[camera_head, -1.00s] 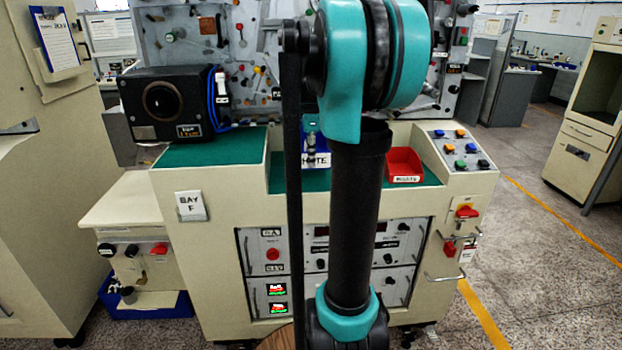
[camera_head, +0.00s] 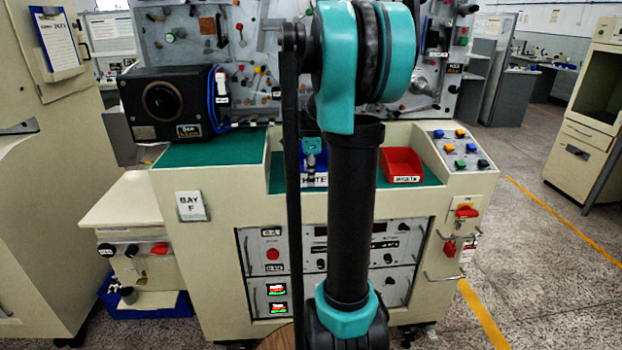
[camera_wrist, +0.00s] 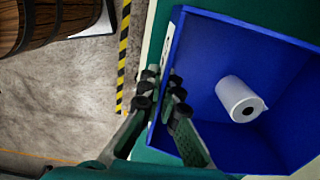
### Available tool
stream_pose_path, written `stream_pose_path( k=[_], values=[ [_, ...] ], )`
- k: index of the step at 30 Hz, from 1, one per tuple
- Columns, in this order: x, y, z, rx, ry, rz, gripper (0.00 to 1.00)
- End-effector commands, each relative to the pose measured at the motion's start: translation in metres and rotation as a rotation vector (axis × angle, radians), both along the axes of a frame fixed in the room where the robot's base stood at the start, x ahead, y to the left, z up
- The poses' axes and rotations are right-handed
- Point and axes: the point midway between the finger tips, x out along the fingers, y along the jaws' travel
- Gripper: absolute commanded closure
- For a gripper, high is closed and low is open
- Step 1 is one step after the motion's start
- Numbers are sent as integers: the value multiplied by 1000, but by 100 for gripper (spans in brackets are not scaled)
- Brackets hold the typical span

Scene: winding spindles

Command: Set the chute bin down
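The chute bin (camera_wrist: 256,50) is an open blue bin that holds a white roll (camera_wrist: 240,98) in the wrist view. My gripper (camera_wrist: 164,84) has one finger outside and one inside its left wall, closed on that wall. In the head view the bin (camera_head: 321,180) is mostly hidden behind my arm. Part of its white label shows low at the green shelf (camera_head: 281,182). I cannot tell whether its base touches the shelf.
A red bin (camera_head: 401,162) stands on the shelf to the right. A black box (camera_head: 165,103) sits on the green top at the left. In the wrist view, a wooden barrel (camera_wrist: 62,22) and yellow-black floor tape (camera_wrist: 124,60) lie left of the bin.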

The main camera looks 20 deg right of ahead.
Motion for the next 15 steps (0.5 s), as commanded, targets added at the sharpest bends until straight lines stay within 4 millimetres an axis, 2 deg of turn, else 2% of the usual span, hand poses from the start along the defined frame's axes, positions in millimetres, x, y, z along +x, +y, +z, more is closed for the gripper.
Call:
stream_pose_path(
  k=[3, 9, 15],
  values=[
    [0, 0, -3, 0, 0, 0, 100],
    [0, 0, -2, 0, 0, 0, 74],
    [0, 0, -2, 0, 0, 0, 74]
  ],
)
